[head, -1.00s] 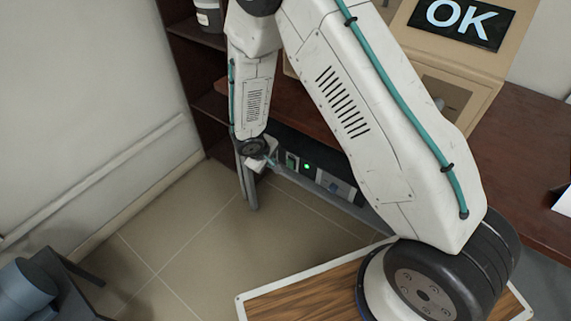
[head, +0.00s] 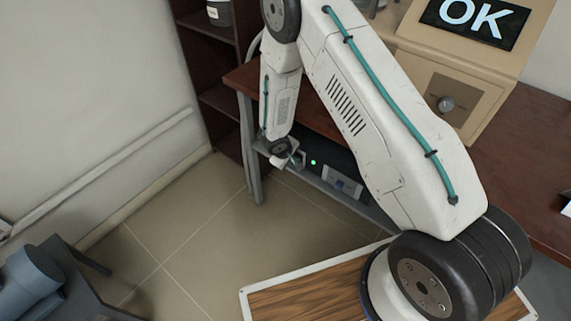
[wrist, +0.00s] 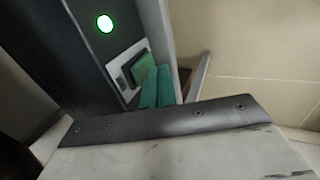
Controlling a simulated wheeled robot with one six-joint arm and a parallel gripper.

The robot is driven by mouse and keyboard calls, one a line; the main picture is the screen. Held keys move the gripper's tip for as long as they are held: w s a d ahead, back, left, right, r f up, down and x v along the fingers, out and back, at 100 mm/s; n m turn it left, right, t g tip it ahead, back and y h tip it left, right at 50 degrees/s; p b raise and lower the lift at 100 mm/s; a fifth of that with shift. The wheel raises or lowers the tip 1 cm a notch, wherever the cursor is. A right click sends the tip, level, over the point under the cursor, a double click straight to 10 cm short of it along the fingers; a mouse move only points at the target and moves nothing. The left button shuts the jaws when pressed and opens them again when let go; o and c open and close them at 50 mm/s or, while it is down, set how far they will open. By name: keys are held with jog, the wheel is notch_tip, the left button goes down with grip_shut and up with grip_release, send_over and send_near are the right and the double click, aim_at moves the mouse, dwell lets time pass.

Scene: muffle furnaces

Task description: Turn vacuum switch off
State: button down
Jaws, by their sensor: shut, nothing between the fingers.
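In the head view my gripper (head: 297,160) is at the panel under the desk, just left of the green lamp (head: 313,162). The switch is mostly hidden there.
The panel sits under a brown desk (head: 240,76) with a grey metal leg (head: 252,160) left of my gripper. A beige furnace box (head: 470,60) with an OK display stands on the desk. Dark shelves (head: 210,60) stand behind. The tiled floor in front is clear.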

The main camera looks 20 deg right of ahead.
jog(key=shift+w+d+r, duration=0.1)
jog(key=shift+w+d, duration=0.1)
jog(key=shift+d, duration=0.1)
jog(key=shift+w+d+r, duration=0.15)
jog(key=shift+w+d, duration=0.1)
jog(key=shift+d, duration=0.15)
jog(key=shift+r, duration=0.1)
jog(key=shift+d+r, duration=0.1)
jog(key=shift+r, duration=0.65)
jog(key=shift+a, duration=0.2)
